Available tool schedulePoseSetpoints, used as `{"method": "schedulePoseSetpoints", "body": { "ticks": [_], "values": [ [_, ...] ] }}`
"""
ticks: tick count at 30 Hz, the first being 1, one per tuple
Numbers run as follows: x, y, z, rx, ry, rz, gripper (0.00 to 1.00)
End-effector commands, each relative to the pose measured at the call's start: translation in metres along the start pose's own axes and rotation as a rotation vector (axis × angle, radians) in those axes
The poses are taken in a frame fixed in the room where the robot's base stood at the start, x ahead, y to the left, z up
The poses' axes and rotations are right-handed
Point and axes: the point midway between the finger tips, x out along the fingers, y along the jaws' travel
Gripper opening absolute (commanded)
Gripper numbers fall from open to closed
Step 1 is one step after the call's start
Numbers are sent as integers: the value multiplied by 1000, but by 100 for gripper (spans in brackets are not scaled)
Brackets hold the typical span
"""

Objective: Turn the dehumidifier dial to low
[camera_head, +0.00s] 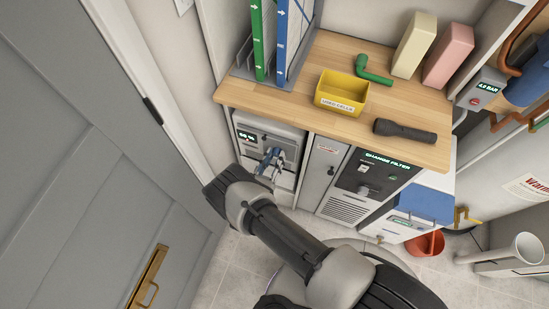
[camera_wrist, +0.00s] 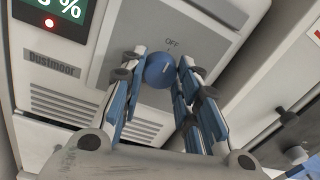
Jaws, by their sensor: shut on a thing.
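The dehumidifier (camera_head: 285,137) is a pale grey unit under the left end of the wooden counter, with a lit green percent display (camera_head: 246,136). My gripper (camera_wrist: 161,76) is shut on the dial, one finger on each side. In the head view my gripper (camera_head: 272,160) is at the unit's front and hides the dial. Other dial marks are hidden.
The wooden counter (camera_head: 290,95) above holds a yellow tray (camera_head: 341,92), a green bent pipe (camera_head: 373,71), a flashlight (camera_head: 405,131) and upright blocks. A dark "CHANGE FILTER" panel (camera_head: 375,175) is to the right. A grey door (camera_head: 80,170) stands close on the left.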

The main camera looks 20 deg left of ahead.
Motion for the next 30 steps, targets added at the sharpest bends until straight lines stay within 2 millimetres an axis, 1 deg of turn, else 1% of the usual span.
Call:
{"method": "schedulePoseSetpoints", "body": {
  "ticks": [8, 14, 30],
  "values": [
    [0, 0, -1, 31, 3, 0, 6],
    [0, 0, -1, 130, 8, 1, 6],
    [0, 0, 0, 619, 38, 7, 6]
  ]
}}
